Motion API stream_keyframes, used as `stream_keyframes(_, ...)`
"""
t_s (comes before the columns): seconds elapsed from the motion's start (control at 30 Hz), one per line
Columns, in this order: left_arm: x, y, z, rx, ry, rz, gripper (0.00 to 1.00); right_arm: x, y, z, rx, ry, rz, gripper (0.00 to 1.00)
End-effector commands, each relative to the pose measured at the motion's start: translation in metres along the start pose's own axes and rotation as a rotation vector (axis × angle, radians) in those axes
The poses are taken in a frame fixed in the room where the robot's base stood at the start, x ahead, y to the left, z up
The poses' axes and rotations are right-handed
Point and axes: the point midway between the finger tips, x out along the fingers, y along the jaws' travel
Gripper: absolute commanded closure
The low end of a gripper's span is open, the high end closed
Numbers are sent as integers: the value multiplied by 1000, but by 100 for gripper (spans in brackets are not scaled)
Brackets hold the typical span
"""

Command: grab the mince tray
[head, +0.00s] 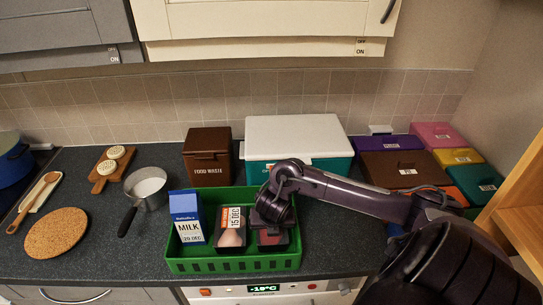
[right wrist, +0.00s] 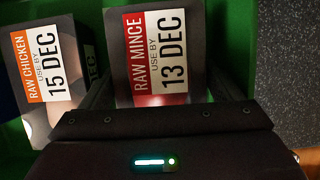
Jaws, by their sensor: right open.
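The mince tray (right wrist: 160,55) fills the middle of the right wrist view; its label reads RAW MINCE, use by 13 DEC. In the head view the mince tray (head: 273,240) stands at the right end of the green crate (head: 235,266), partly hidden by my right gripper (head: 272,218). My right gripper is open, pointing down over the tray, with one finger at each side of the label in the wrist view. I cannot tell whether the fingers touch it. My left gripper is not in view.
In the crate, the raw chicken tray (head: 231,238) stands just left of the mince, and a milk carton (head: 187,218) further left. Behind are a brown food waste bin (head: 208,157) and a white-lidded teal box (head: 295,137). Coloured lidded boxes (head: 400,168) stand right, beyond my arm.

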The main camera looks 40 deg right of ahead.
Motion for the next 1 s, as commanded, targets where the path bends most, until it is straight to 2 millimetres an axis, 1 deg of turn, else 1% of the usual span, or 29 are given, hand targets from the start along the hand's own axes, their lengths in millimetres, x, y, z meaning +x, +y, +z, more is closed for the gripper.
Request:
stream_keyframes(0.03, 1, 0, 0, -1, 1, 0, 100, 5, 0, -1, 2, 1, -1, 15)
stream_keyframes(0.1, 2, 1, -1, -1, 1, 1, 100, 8, 0, 0, 0, 0, -1, 15)
stream_keyframes(0.3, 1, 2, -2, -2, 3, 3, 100, 8, 0, 0, 0, -1, 0, 15)
stream_keyframes(0.37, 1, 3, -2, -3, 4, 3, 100, 8, 0, 0, 0, -1, 0, 22)
stream_keyframes(0.6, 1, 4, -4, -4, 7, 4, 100, 8, 0, 0, 1, -1, 0, 53)
stream_keyframes(0.63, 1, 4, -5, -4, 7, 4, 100, 7, 0, 1, 1, -3, 1, 55)
stream_keyframes(0.87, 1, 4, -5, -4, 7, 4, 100, 7, 0, 1, 1, -3, 1, 55)
stream_keyframes(1.0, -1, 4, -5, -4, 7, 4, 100, 1, 1, 4, 2, -4, 2, 55)
